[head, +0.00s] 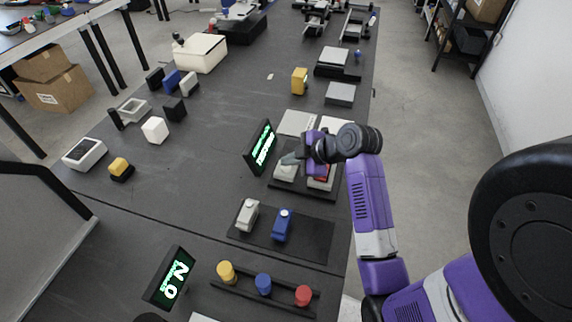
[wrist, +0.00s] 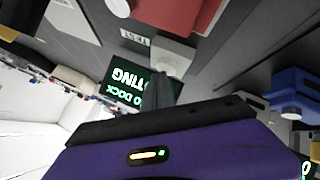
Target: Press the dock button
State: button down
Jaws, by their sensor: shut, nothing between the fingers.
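My gripper (head: 290,158) is shut and empty, with its dark fingertips pointing down over the left side of a black base (head: 282,186). A pale grey box (head: 285,173) sits there, just under the fingertips. In the wrist view the shut fingers (wrist: 160,92) reach to the near edge of the pale box (wrist: 172,52); I cannot tell whether they touch it. A small label lies beside it. A red part (head: 322,172) is to its right, partly hidden by my gripper. A black display (head: 260,147) with green text stands to the left; its text includes "DOCK" in the wrist view (wrist: 138,85).
Nearer, a black mat (head: 310,240) holds a white device (head: 247,215) and a blue device (head: 282,225). A strip with yellow (head: 226,272), blue (head: 263,284) and red (head: 303,295) buttons is at the front, beside another green-lit display (head: 170,278).

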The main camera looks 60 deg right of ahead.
aim_at(289, 167)
jog(key=shift+r+p, duration=0.85)
jog(key=shift+r, duration=0.05)
jog(key=shift+r, duration=0.1)
notch_tip(289, 167, up, 5)
jog(key=p, duration=0.4)
dwell(0.9)
